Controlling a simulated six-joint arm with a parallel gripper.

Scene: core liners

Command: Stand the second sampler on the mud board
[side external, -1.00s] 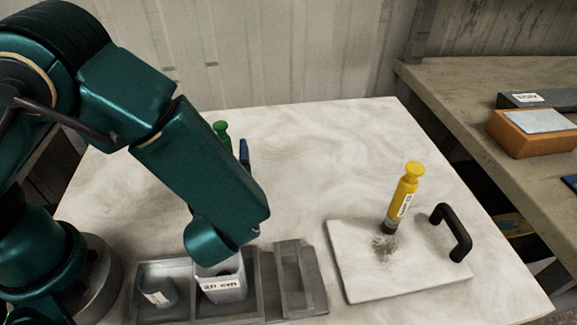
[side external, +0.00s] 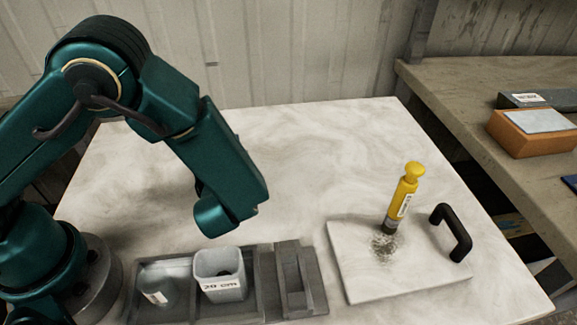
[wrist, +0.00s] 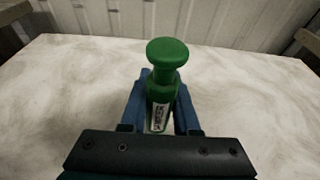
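A green sampler (wrist: 166,88) with a wide round cap and a white label stands upright in the wrist view, between the two blue fingers of my gripper (wrist: 161,92). The fingers lie close against both its sides; its lower end is hidden by the dark gripper body. In the side view, my arm hides the fingers and the green sampler. A yellow sampler (side external: 404,193) stands slightly tilted on the pale mud board (side external: 365,283), beside a dark speckled patch. The board has a black handle (side external: 453,232) at its right.
A grey tray (side external: 254,283) at the front holds a cup marked 20 cm (side external: 220,273) and a smaller grey container (side external: 157,286). A slotted grey block (side external: 297,280) adjoins it. A side bench carries an orange block (side external: 535,135). The table's middle is clear.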

